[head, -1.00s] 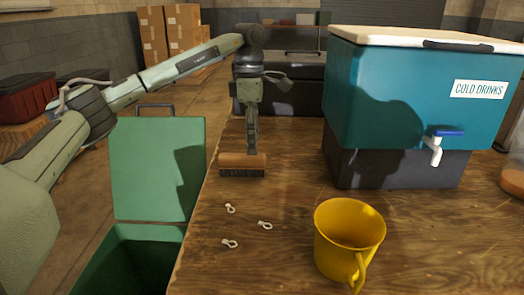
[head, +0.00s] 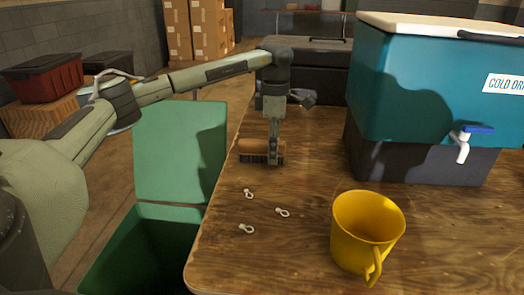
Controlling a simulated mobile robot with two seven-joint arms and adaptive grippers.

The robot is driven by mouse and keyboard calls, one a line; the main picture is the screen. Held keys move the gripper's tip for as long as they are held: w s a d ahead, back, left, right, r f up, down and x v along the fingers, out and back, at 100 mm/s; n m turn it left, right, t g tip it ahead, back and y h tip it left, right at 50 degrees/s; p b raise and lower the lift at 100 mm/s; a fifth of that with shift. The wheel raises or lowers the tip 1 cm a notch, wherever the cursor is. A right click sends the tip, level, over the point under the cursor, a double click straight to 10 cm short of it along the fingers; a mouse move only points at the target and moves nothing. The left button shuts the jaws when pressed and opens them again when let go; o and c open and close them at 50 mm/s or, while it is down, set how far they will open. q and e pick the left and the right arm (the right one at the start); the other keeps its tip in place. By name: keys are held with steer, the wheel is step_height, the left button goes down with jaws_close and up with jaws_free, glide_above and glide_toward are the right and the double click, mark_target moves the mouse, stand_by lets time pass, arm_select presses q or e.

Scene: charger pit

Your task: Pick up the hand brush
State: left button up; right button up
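The hand brush (head: 249,147) has a brown wooden body and dark bristles. It sits bristles down near the left edge of the wooden table (head: 300,253). My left gripper (head: 275,157) comes down from above, and its fingers overlap the right part of the brush. A finger shows in front of the brush. The fingers are seen edge-on, so whether they grip it is unclear. The brush appears to rest on the table. My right gripper is out of view.
A yellow mug (head: 367,231) stands at the front right, and a teal drinks cooler (head: 420,95) at the back right. Several small white eyelets (head: 282,212) lie in front of the brush. A green bin (head: 180,150) with an open lid is left of the table. A dark case (head: 310,75) is behind.

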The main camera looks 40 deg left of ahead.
arm_select(q)
jaws_close()
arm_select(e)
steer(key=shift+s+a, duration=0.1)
arm_select(q)
steer(key=shift+r, duration=0.15)
step_height(320, 180, up, 4)
steer(key=shift+r, duration=0.1)
steer(key=s+a+r+b, duration=0.1)
steer(key=s+a+r, duration=0.4)
steer(key=s, duration=0.5)
steer(key=shift+a+r, duration=0.4)
steer(key=shift+r, duration=0.4)
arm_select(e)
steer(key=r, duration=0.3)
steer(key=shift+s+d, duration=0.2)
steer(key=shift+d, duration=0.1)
